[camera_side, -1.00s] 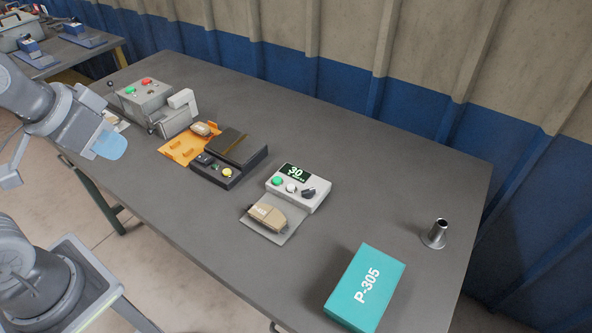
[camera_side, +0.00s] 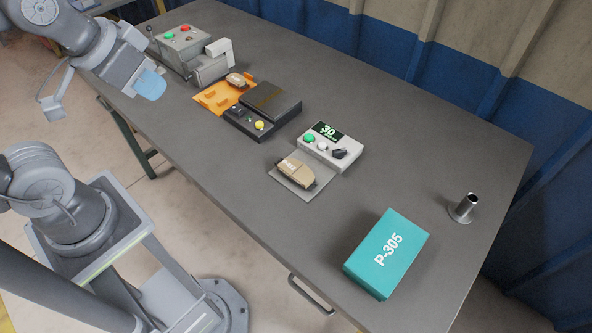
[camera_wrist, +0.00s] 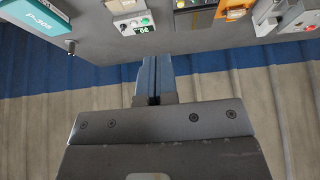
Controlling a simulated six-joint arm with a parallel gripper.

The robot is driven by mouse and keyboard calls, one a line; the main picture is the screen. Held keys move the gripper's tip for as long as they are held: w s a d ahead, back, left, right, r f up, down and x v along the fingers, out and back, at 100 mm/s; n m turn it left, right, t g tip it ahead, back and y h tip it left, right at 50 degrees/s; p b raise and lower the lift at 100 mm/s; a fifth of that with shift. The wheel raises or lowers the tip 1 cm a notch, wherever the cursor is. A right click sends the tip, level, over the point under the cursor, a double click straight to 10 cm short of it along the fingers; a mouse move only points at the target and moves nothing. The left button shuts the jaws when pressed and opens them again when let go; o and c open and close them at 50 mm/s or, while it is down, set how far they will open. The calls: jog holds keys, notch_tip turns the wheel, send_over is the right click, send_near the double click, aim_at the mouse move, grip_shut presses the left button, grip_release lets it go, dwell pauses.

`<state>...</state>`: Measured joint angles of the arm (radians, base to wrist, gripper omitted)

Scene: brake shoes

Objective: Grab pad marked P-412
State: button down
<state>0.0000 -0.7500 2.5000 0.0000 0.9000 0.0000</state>
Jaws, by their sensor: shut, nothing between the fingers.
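One tan brake pad (camera_side: 296,172) lies on the flat plate of a pale grey device with a small display. A dark mark shows on its face, too small to read. A second tan pad (camera_side: 236,80) sits at the orange fixture (camera_side: 216,98); I see no readable mark on it. That pad also shows in the wrist view (camera_wrist: 235,14). My gripper (camera_side: 150,86) is over the table's left edge, apart from both pads. In the wrist view my gripper (camera_wrist: 154,78) has its blue fingers together, with nothing between them.
A teal box (camera_side: 386,254) marked P-305 stands near the front right. A metal post (camera_side: 466,207) stands on the right. The pale grey device (camera_side: 334,146), a black unit (camera_side: 262,112) and a grey machine (camera_side: 190,52) line the table (camera_side: 400,110). Its right back is clear.

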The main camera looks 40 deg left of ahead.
jog(key=shift+c, duration=1.4)
grip_release()
jog(key=shift+w, duration=0.1)
jog(key=m+g, duration=0.6)
jog(key=m, duration=1.2)
send_over(297, 168)
notch_tip(297, 168, down, 14)
jog(key=f, duration=0.8)
jog(key=shift+w+a+f, duration=0.1)
jog(key=shift+a+f, duration=0.05)
jog(key=shift+a, duration=0.1)
jog(key=shift+d+f, duration=0.2)
jog(key=shift+f, duration=2.45)
